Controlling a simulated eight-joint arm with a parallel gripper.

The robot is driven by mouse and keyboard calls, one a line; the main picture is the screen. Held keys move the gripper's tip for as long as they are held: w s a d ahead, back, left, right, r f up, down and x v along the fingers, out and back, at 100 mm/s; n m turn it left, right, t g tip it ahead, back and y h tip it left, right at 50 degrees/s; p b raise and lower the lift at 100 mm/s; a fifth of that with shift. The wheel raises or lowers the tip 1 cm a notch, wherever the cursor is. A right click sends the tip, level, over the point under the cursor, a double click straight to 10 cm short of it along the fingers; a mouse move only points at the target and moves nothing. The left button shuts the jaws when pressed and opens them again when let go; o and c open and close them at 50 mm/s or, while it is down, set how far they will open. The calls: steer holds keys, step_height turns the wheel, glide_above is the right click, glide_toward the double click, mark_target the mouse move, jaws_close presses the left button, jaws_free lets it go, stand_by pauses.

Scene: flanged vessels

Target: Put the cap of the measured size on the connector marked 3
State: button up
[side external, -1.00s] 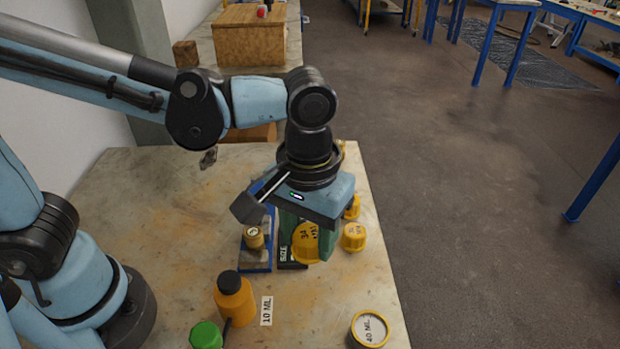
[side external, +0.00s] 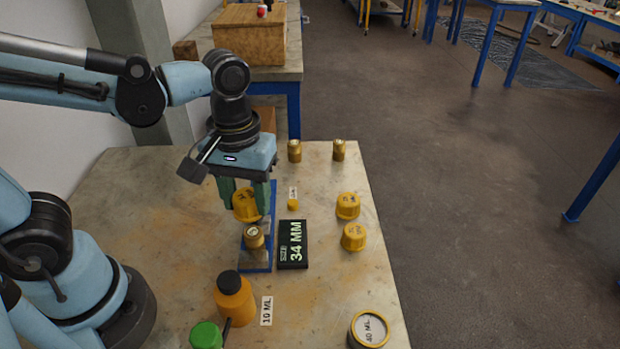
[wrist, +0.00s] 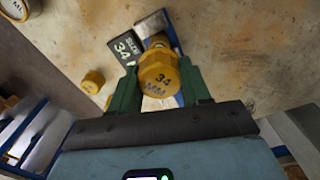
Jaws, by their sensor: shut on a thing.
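My gripper (side external: 246,204) is shut on a yellow ribbed cap (side external: 243,208), held between its two green fingers above the table. In the wrist view the held cap (wrist: 158,78) reads "34 MM". The cap is behind and slightly left of a brass connector (side external: 254,239) on a blue-edged stand (side external: 257,266); the two look apart. A black size display (side external: 292,246) reads 34 MM and lies right of the stand. Two more brass connectors (side external: 294,151) (side external: 338,150) stand at the back. I cannot read which connector is marked 3.
An orange bottle (side external: 236,299), a green-capped item (side external: 206,335) and a 40 ML jar (side external: 369,331) stand in front. The table's left-middle is clear.

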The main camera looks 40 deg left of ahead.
mark_target(252, 232)
steer(key=shift+f, duration=2.2)
steer(key=shift+f, duration=1)
stand_by(0.4)
steer(key=o, duration=1.1)
step_height(252, 232, up, 12)
steer(key=shift+f, duration=0.1)
steer(key=w+a+f+m+t, duration=0.1)
steer(key=a+m+t, duration=0.1)
steer(key=w+a+f+m+t, duration=0.1)
steer(key=a+m+t, duration=0.1)
steer(key=w+a+f+m+t, duration=0.1)
steer(key=a+m+t, duration=0.1)
steer(key=a+t, duration=0.1)
steer(key=shift+w, duration=0.25)
